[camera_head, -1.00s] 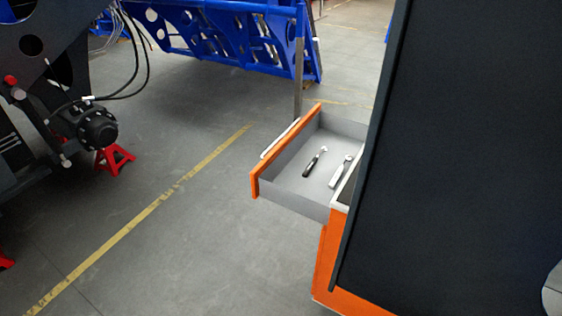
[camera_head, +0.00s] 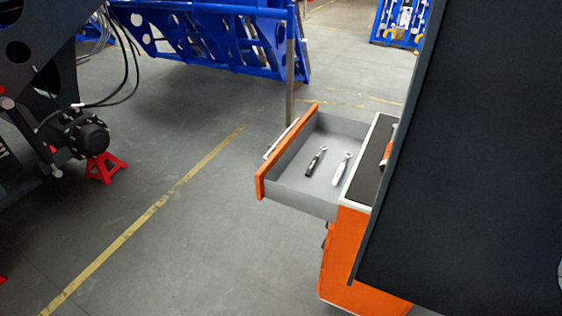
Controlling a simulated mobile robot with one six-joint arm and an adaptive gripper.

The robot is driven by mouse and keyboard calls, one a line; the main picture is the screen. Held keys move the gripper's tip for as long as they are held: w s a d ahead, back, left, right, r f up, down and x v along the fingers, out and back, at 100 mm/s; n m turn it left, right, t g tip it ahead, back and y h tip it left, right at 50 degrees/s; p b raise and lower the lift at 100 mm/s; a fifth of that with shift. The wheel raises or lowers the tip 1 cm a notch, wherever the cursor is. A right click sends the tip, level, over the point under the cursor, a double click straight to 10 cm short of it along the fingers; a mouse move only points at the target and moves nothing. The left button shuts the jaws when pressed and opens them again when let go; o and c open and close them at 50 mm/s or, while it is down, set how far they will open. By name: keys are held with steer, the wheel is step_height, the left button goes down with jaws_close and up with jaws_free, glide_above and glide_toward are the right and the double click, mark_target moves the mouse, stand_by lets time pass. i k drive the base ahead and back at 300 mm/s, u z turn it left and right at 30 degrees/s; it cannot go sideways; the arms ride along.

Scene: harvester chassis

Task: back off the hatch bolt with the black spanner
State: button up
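The black spanner (camera_head: 316,162) lies in the open drawer (camera_head: 287,157) of an orange tool cabinet (camera_head: 349,260). It has a dark handle and a pale head pointing away. A white-handled spanner (camera_head: 341,169) lies to its right, apart from it. Both rest on the grey drawer floor. The hatch bolt cannot be made out in this view. My gripper is not in view.
A large dark panel (camera_head: 465,170) covers the right side and hides part of the cabinet. Dark machinery (camera_head: 35,60) with a red stand (camera_head: 104,168) is at left. A blue frame (camera_head: 215,42) stands behind. Grey floor with a yellow line is clear between.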

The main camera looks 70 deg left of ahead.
mark_target(315, 160)
steer(key=u, duration=0.25)
steer(key=k, duration=0.2)
steer(key=u, duration=1.95)
steer(key=k, duration=0.6)
steer(key=z, duration=0.2)
steer(key=i, duration=0.5)
steer(key=u, duration=0.05)
